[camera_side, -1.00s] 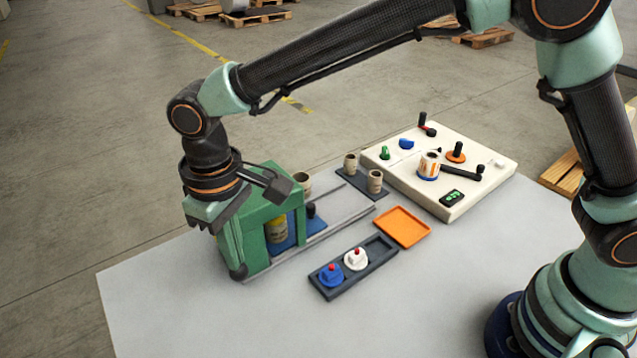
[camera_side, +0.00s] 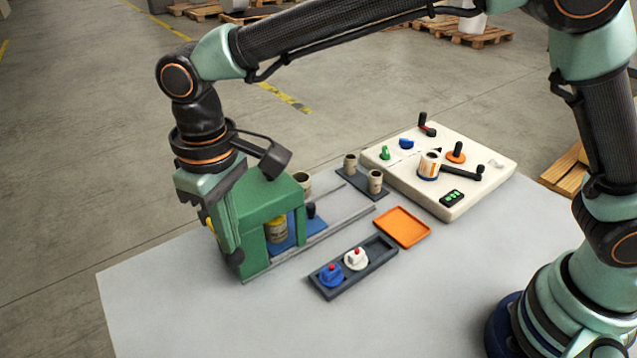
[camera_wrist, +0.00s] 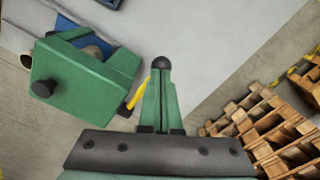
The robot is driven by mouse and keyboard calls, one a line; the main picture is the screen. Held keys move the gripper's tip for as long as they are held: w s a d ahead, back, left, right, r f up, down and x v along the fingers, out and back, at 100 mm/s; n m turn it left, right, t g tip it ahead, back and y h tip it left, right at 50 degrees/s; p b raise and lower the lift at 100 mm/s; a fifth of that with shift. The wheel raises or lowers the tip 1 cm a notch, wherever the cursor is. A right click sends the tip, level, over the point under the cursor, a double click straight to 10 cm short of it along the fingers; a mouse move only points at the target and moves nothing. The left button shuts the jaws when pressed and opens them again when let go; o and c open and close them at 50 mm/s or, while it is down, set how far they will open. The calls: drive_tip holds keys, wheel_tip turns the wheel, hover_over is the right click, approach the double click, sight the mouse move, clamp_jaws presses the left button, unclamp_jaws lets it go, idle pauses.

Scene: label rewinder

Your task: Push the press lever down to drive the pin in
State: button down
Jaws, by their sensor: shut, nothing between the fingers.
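The green press (camera_side: 267,205) stands at the left end of the rail, with a yellowish cylinder (camera_side: 277,231) inside its opening. The press also shows at upper left in the wrist view (camera_wrist: 80,82). A yellow piece (camera_wrist: 137,95), apparently the press lever, shows between the press and my fingers; in the side view my gripper hides most of it. My gripper (camera_side: 233,256) points down at the press's left side, fingers shut and empty. In the wrist view, the shut fingers (camera_wrist: 164,66) are right of the yellow piece; contact is unclear. The pin cannot be made out.
A dark tray (camera_side: 330,292) with blue and white knobbed pieces, an orange tray (camera_side: 403,226) and a cream control panel (camera_side: 470,195) lie to the right. Beige cups (camera_side: 375,181) stand behind the rail. The front table (camera_side: 200,310) is clear.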

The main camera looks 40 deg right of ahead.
wheel_tip(320, 180, up, 7)
drive_tip(key=shift+r, duration=0.15)
idle(0.8)
drive_tip(key=shift+d, duration=0.1)
drive_tip(key=w+d+r+m+t+y, duration=0.1)
drive_tip(key=d+r+m+t, duration=0.2)
drive_tip(key=d, duration=1.4)
drive_tip(key=s+d+f+m+t, duration=0.1)
drive_tip(key=s+d, duration=0.2)
drive_tip(key=d, duration=0.5)
drive_tip(key=s+d+f+m+t+h, duration=0.1)
drive_tip(key=s+d+m, duration=0.1)
drive_tip(key=s+d, duration=0.2)
drive_tip(key=d, duration=0.3)
drive_tip(key=shift+s+d+f+t, duration=0.2)
drive_tip(key=shift+d+f+t, duration=0.1)
drive_tip(key=shift+d, duration=0.1)
